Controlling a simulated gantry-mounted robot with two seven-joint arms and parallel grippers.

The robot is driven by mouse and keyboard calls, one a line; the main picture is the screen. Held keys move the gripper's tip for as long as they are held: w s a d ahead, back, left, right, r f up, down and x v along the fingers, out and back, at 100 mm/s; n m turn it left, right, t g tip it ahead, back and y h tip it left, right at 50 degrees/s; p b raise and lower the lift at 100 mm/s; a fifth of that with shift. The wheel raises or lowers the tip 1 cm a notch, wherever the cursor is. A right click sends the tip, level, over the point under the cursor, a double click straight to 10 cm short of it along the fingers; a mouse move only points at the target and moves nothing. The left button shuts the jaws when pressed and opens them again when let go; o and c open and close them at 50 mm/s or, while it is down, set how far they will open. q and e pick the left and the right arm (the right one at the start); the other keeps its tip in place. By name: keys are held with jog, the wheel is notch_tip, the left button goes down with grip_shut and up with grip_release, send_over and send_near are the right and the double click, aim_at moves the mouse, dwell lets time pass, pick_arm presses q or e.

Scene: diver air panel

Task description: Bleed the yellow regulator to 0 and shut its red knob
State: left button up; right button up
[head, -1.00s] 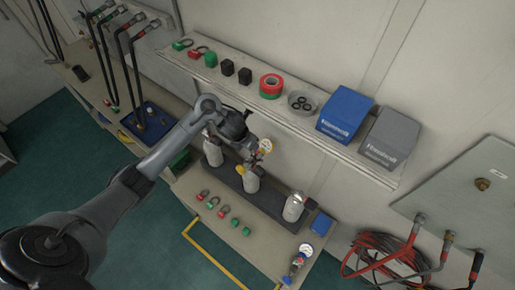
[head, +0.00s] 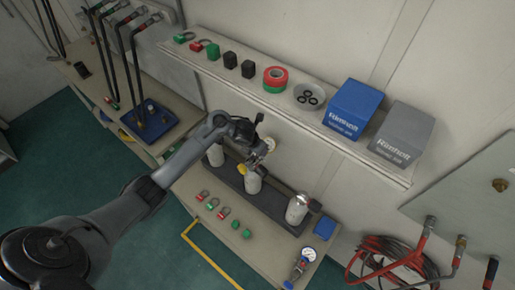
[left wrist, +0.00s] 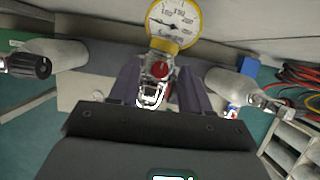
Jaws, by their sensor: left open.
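The yellow regulator shows in the left wrist view as a round white gauge (left wrist: 175,22) with a yellow rim. A red knob (left wrist: 160,70) sits just below it. The needle lies toward the left of the dial; its exact reading is too small to tell. My left gripper (left wrist: 158,92) is open, its two dark fingers on either side of the red knob and fitting, with nothing visibly clamped. My right gripper is not in view.
Other grey cylinders stand at left (head: 215,154) and right (head: 297,208) in a dark rack. A second gauge assembly (head: 303,264) lies at the bench's front right. Several red and green padlocks lie on the bench. The shelf (head: 330,128) above holds boxes and tape.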

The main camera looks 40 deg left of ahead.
pick_arm(q)
jog(key=shift+c, duration=0.3)
grip_shut()
jog(key=shift+r, duration=0.1)
